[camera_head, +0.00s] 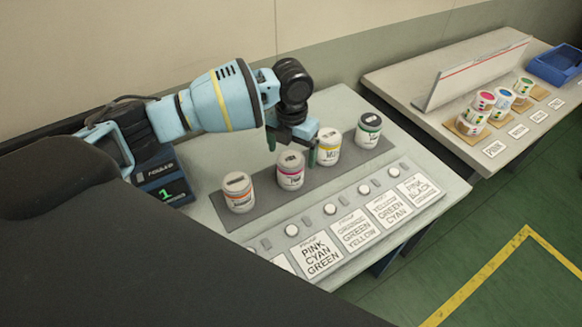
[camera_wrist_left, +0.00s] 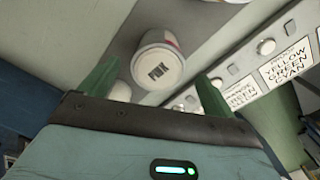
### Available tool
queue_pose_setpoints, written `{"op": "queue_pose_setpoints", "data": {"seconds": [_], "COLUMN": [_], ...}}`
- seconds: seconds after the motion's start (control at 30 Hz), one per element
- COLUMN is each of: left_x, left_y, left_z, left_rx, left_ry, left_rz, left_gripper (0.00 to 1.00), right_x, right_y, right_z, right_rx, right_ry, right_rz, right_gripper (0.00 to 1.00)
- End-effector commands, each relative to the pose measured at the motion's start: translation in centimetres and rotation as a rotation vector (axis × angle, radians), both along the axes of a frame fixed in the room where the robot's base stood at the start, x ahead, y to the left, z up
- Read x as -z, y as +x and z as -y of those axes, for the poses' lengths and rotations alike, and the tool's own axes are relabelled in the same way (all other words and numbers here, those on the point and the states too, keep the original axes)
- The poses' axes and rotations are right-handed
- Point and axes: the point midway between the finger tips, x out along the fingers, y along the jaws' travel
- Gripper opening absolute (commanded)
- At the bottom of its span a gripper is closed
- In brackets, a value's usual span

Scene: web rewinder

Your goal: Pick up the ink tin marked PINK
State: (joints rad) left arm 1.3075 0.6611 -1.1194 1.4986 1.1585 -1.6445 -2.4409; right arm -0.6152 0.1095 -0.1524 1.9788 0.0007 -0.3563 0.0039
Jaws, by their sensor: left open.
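The PINK ink tin (camera_head: 290,172) is white with a pink band and stands upright on the dark strip of the near bench. In the left wrist view its pale lid, marked PINK (camera_wrist_left: 158,70), lies between my two green fingers. My left gripper (camera_head: 292,148) is open above and around the tin's top, one finger to each side. The fingers (camera_wrist_left: 155,74) show gaps to the tin in the wrist view, so it is not gripped. My right gripper is in neither view.
An orange-banded tin (camera_head: 238,193) stands left of the pink one. A yellow-banded tin (camera_head: 328,148) stands close on the right, beside a finger, and a green-banded tin (camera_head: 369,131) farther right. Knobs and colour cards (camera_head: 321,254) line the front. Another bench (camera_head: 406,87) holds stacked tins.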

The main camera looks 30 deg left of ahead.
Motion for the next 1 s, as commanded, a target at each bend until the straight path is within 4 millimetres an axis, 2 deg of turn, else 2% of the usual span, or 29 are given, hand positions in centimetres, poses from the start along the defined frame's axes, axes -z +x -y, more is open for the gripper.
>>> {"op": "queue_pose_setpoints", "data": {"seconds": [0.13, 0.37, 0.7, 1.0], "left_x": [1.7, 2.4, 6.7, 7.2], "left_y": [-0.1, -0.1, -0.3, -0.3], "left_z": [0.0, 0.0, -0.1, -0.2], "left_rx": [0.0, 0.001, -0.002, 0.0], "left_ry": [0.0, 0.001, 0.0, 0.001], "left_rz": [-0.003, -0.002, -0.002, -0.001], "left_gripper": [0.9, 0.9, 0.9, 0.9], "right_x": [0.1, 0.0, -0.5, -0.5], "right_y": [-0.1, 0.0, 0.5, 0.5], "right_z": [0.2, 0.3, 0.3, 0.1], "right_rx": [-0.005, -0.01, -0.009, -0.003], "right_ry": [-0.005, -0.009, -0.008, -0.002], "right_rz": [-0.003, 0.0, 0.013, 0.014], "right_gripper": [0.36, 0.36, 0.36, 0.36]}}
